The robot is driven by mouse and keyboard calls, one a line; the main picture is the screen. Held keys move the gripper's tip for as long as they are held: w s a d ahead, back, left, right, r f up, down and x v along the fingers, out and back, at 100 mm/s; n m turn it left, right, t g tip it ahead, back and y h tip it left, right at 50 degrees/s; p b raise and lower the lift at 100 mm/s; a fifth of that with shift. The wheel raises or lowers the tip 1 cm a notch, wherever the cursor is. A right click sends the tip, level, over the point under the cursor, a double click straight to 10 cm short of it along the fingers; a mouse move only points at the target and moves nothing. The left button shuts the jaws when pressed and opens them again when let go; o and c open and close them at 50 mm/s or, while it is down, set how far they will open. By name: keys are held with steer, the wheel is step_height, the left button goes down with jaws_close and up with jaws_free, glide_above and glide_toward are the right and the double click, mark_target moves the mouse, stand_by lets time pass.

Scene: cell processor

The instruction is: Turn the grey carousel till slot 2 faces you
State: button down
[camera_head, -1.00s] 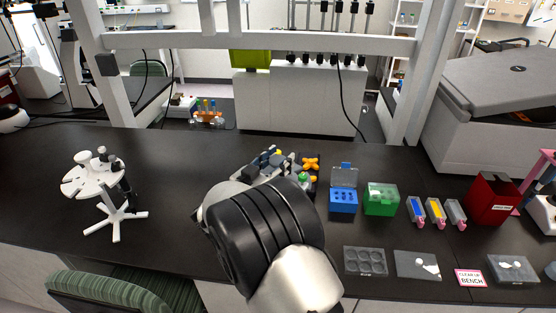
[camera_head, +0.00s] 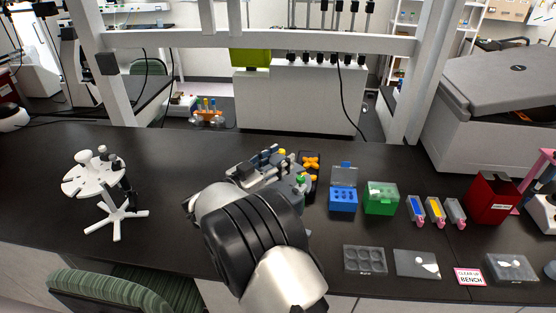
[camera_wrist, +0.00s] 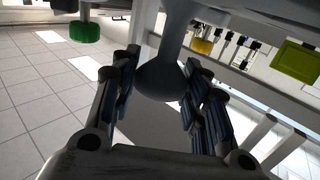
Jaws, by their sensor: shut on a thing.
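In the wrist view, which appears upside down, the fingertips of my gripper (camera_wrist: 162,60) are on either side of a rounded grey knob (camera_wrist: 165,82) on a thick stem, and are shut on it. I take it as the grey carousel's handle. A green-capped part (camera_wrist: 85,32) and a yellow-capped part (camera_wrist: 203,46) stand around it. In the head view my gripper (camera_head: 262,164) is over the middle of the bench, among the green cap (camera_head: 300,180) and the yellow cap (camera_head: 282,152). My arm hides most of the carousel there. No slot number is readable.
An orange cross-shaped piece (camera_head: 310,162) lies just right. Further right are a blue box (camera_head: 343,199), a green box (camera_head: 381,198) and a red bin (camera_head: 492,198). A white stand (camera_head: 95,180) is at the left. The bench between it and my arm is clear.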

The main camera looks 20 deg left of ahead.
steer(key=c, duration=0.9)
jaws_free()
steer(key=v, duration=1.2)
steer(key=shift+w+r, duration=0.1)
